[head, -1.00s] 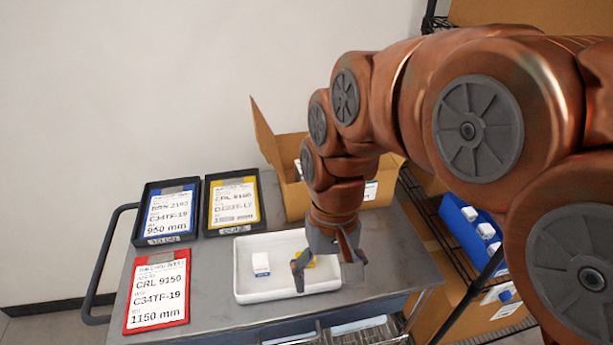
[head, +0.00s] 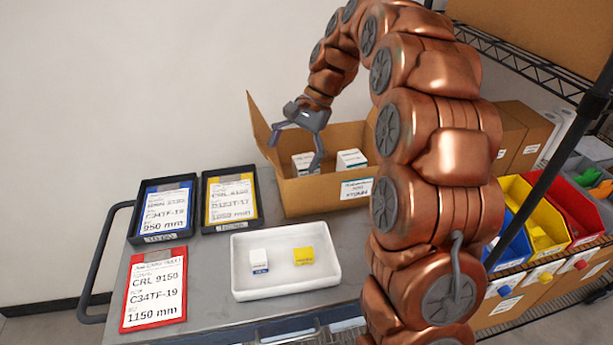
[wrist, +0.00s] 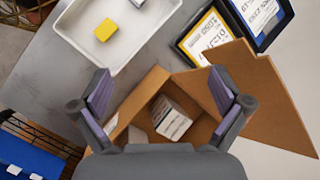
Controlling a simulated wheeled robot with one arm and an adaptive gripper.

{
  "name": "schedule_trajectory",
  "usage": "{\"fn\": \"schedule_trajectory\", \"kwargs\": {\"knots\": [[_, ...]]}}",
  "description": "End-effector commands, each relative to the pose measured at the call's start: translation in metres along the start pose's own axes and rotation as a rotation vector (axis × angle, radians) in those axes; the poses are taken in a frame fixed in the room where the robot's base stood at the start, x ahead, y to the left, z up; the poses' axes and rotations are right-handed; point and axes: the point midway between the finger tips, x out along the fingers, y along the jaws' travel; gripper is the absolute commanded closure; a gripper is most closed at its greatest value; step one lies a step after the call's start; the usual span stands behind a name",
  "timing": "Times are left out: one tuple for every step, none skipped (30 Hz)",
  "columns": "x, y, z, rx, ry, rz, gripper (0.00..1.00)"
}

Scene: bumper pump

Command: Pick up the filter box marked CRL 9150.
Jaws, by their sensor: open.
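Two white filter boxes stand in the open cardboard carton: a left one (head: 303,161) and a right one (head: 351,159). Their markings are too small to read. My gripper (head: 298,152) is open and empty over the carton's left part, near the left box. In the wrist view, one white box with printed faces (wrist: 171,118) shows inside the carton below and between the open fingers. Another pale box edge (wrist: 137,135) is mostly hidden by my gripper. A red-framed card (head: 155,289) at the cart's front left reads CRL 9150, C34TF-19, 1150 mm.
The carton (head: 325,191) has a raised flap on the left. A white tray (head: 285,290) in front holds a small white box (head: 259,260) and a yellow one (head: 303,256). Blue (head: 166,209) and yellow (head: 231,200) cards lie left. Coloured bins (head: 535,215) stand right.

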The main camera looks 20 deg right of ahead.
Motion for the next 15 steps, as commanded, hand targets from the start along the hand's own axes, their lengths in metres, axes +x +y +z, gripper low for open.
{"fn": "schedule_trajectory", "kwargs": {"knots": [[-0.001, -0.004, -0.015, 0.032, -0.008, -0.015, 0.0], [-0.001, -0.006, -0.022, 0.054, -0.013, -0.023, 0.0], [-0.003, -0.009, -0.032, 0.082, -0.02, -0.037, 0.0], [-0.004, -0.012, -0.04, 0.104, -0.025, -0.049, 0.0], [-0.004, -0.014, -0.048, 0.127, -0.031, -0.058, 0.0], [-0.005, -0.016, -0.058, 0.157, -0.041, -0.07, 0.0], [-0.005, -0.017, -0.065, 0.18, -0.049, -0.08, 0.0], [-0.006, -0.018, -0.073, 0.204, -0.057, -0.088, 0.0], [-0.005, -0.019, -0.083, 0.235, -0.07, -0.098, 0.0], [-0.005, -0.02, -0.09, 0.259, -0.08, -0.106, 0.0], [-0.005, -0.02, -0.097, 0.282, -0.088, -0.114, 0.0], [-0.004, -0.021, -0.108, 0.314, -0.1, -0.126, 0.0], [-0.004, -0.021, -0.115, 0.339, -0.11, -0.135, 0.0], [-0.004, -0.02, -0.123, 0.363, -0.12, -0.142, 0.0], [-0.003, -0.019, -0.132, 0.395, -0.134, -0.152, 0.0]]}}
